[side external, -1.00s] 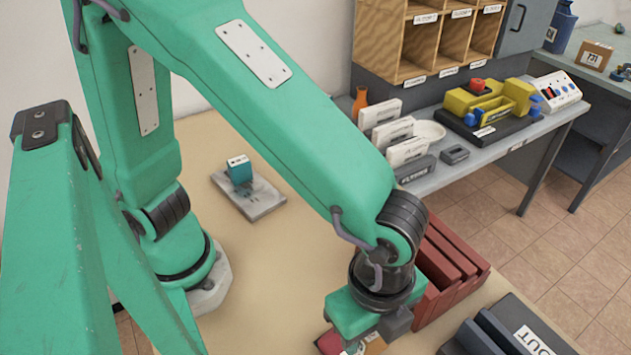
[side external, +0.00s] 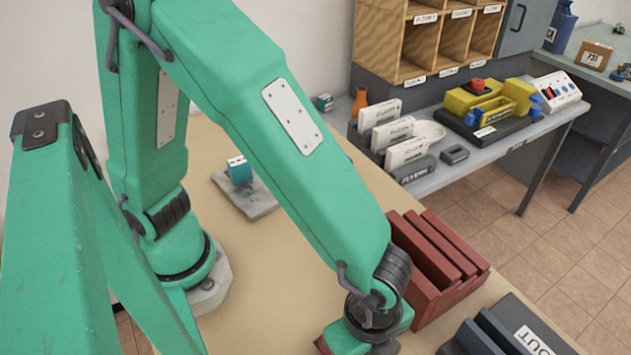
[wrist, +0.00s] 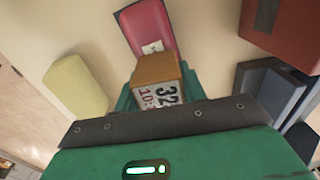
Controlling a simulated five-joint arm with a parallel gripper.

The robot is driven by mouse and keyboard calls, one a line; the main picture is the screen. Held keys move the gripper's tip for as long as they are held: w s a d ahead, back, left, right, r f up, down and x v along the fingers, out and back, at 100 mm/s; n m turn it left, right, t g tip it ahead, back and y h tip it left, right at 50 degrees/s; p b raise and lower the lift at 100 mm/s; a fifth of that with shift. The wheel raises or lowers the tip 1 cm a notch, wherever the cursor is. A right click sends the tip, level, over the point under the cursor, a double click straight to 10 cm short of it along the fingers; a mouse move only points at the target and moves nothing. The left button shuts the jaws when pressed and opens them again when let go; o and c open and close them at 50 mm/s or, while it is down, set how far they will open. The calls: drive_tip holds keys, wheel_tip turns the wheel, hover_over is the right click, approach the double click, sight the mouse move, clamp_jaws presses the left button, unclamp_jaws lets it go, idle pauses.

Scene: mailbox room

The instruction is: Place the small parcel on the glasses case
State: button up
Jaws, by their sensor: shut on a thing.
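The small parcel (wrist: 160,72), a brown box with a white label printed with numbers, is between the jaws of my gripper (wrist: 158,94) in the wrist view. My gripper is shut on it. The glasses case (wrist: 148,26) looks red and elongated, with a small white label, and lies on the table beyond the parcel in that view. The parcel covers the case's near end in the picture; I cannot tell whether they touch. In the side external view my gripper (side external: 368,336) is at the bottom edge, and the parcel is hidden there.
A pale yellow block (wrist: 76,84) lies left of the parcel in the wrist view. A dark red slotted rack (side external: 430,270) and a dark OUT tray (side external: 515,335) stand to the right. A grey slab with a teal box (side external: 240,171) sits farther back. The table between is clear.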

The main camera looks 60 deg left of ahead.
drive_tip(key=shift+f, duration=0.3)
drive_tip(key=o, duration=1)
wheel_tip(320, 180, up, 12)
drive_tip(key=shift+r, duration=0.15)
idle(0.7)
